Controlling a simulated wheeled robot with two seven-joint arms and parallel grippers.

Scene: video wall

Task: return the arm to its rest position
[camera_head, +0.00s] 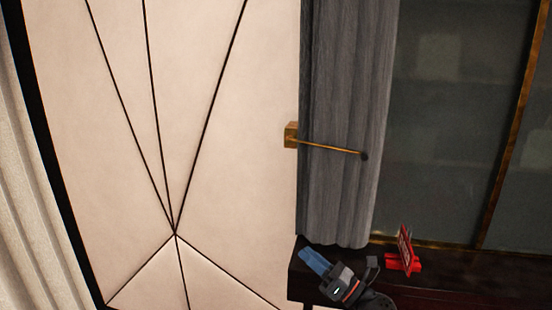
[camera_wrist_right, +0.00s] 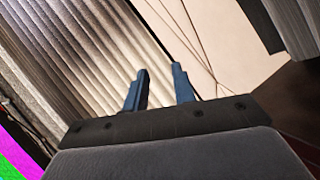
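My right gripper (camera_head: 314,261) is at the lower middle of the head view, with its blue fingers pointing up and left. It is in front of the left end of a dark cabinet (camera_head: 460,298). In the right wrist view the two blue fingers of this gripper (camera_wrist_right: 160,84) stand apart with nothing between them. Only the end of my right arm shows, at the bottom edge of the head view. My left gripper and left arm are not in view.
A red stand-like object (camera_head: 404,256) is on the cabinet, right of my right gripper. A grey curtain (camera_head: 345,195) hangs behind, with a brass rod (camera_head: 330,148) across it. A pale panelled wall (camera_head: 105,160) fills the left. Dark glass doors (camera_head: 445,130) are at right.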

